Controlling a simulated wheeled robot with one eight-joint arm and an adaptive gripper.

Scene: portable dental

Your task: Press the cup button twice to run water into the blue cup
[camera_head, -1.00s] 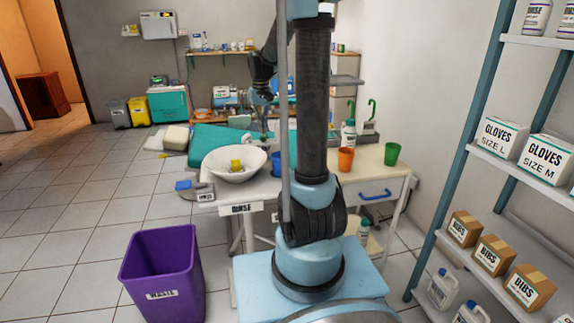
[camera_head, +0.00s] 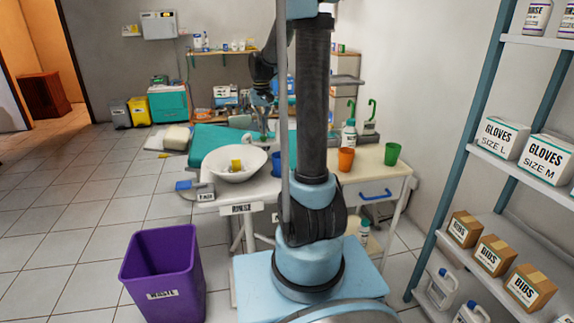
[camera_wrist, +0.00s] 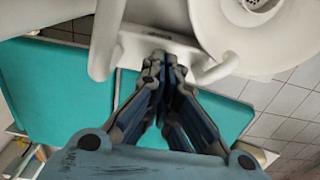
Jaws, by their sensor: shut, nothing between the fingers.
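The blue cup (camera_head: 277,165) shows partly behind my arm column, just right of the white basin (camera_head: 234,163) on the unit. My gripper (camera_head: 264,134) hangs behind the basin's back right edge, partly hidden by my own arm. In the wrist view my gripper (camera_wrist: 163,60) is shut and empty, its fingertips close to a white bracket (camera_wrist: 160,45) beside the basin (camera_wrist: 235,35). I cannot tell whether they touch it. The cup button cannot be made out in either view.
A yellow object (camera_head: 236,165) shows at the basin. An orange cup (camera_head: 346,160) and a green cup (camera_head: 392,154) stand on the table to the right. The teal chair (camera_wrist: 60,90) lies below my gripper. A purple waste bin (camera_head: 162,275) stands in front left.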

